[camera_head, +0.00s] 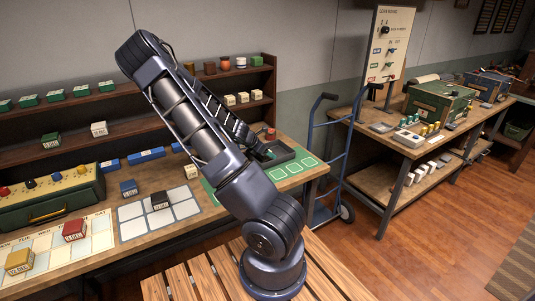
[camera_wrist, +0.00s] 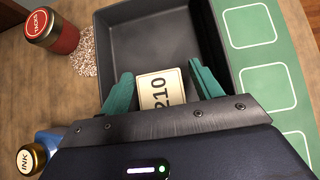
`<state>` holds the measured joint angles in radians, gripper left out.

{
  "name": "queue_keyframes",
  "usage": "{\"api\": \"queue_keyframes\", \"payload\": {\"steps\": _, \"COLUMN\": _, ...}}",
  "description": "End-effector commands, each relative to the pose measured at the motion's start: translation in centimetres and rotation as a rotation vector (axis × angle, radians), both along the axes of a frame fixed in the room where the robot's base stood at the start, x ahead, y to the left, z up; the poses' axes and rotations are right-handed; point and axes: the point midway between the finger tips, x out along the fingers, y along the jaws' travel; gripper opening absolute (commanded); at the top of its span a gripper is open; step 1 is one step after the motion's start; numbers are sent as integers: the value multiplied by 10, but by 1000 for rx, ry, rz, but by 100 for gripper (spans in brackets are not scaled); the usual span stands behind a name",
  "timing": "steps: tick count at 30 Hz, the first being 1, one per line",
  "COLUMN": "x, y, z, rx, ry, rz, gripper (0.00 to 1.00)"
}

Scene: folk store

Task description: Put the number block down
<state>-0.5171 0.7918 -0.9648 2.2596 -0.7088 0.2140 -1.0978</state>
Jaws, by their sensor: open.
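My gripper (camera_wrist: 161,70) is open, with one finger on each side of the block and narrow gaps showing. The block is at the near part of a dark grey tray (camera_wrist: 148,32); my gripper hides its lower part. In the head view my gripper (camera_head: 262,153) is low at the tray (camera_head: 298,157), and the block is hidden there by my arm.
A green mat (camera_wrist: 265,50) with outlined squares lies right of the tray. In the head view, shelves (camera_head: 130,128) with several blocks stand behind the bench.

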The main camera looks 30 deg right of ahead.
Motion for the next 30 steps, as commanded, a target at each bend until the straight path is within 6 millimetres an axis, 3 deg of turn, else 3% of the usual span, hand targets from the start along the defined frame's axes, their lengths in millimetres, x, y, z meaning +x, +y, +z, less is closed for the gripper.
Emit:
{"api": "queue_keyframes", "payload": {"steps": 21, "x": 0, "y": 67, "z": 66, "rx": 2, "ry": -1, "rz": 3, "gripper": 64}}
{"api": "queue_keyframes", "payload": {"steps": 30, "x": 0, "y": 82, "z": 82, "rx": 1, "ry": -1, "rz": 1, "gripper": 64}}
